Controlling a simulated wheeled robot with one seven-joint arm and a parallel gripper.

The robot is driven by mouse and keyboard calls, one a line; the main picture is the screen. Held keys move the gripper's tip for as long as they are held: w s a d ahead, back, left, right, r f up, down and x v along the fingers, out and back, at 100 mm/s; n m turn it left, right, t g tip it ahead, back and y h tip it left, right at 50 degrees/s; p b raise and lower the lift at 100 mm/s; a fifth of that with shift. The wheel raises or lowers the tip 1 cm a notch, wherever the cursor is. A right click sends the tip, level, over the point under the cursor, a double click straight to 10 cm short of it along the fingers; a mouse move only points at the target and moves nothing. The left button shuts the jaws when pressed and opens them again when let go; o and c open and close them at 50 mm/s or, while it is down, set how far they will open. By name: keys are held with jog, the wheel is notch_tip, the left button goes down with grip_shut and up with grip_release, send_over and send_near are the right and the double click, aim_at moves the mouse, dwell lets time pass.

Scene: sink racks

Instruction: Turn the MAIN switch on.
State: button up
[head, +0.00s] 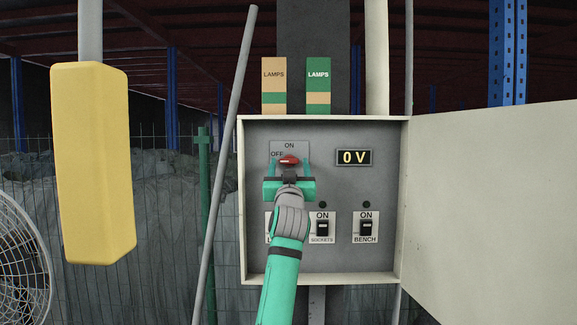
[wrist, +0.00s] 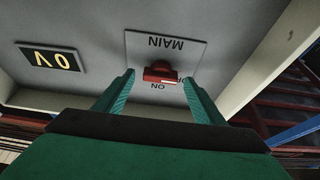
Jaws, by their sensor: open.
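The MAIN switch is a red handle (head: 289,160) on a grey plate (head: 291,147) in the upper left of an open box. ON is marked at the top of the plate and OFF at its left. The handle lies roughly sideways. In the wrist view, upside down, the red handle (wrist: 160,74) has a pale mark at its right end, on the OFF side. My gripper (head: 288,168) is open, its fingers on either side of the handle, with gaps visible between them and it in the wrist view. The gripper hides the lower part of the plate in the head view.
A display (head: 353,157) reads 0 V. Below are the SOCKETS switch (head: 322,228), the BENCH switch (head: 366,228) and another mostly hidden by my arm. The box door (head: 490,200) stands open at right. A leaning pole (head: 222,165) and a yellow block (head: 93,160) are at left.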

jog(key=shift+w+r, duration=0.2)
jog(key=shift+w, duration=0.3)
jog(key=shift+w, duration=0.1)
jog(key=c, duration=0.7)
jog(key=shift+d, duration=0.15)
jog(key=c, duration=0.4)
jog(key=shift+o, duration=0.2)
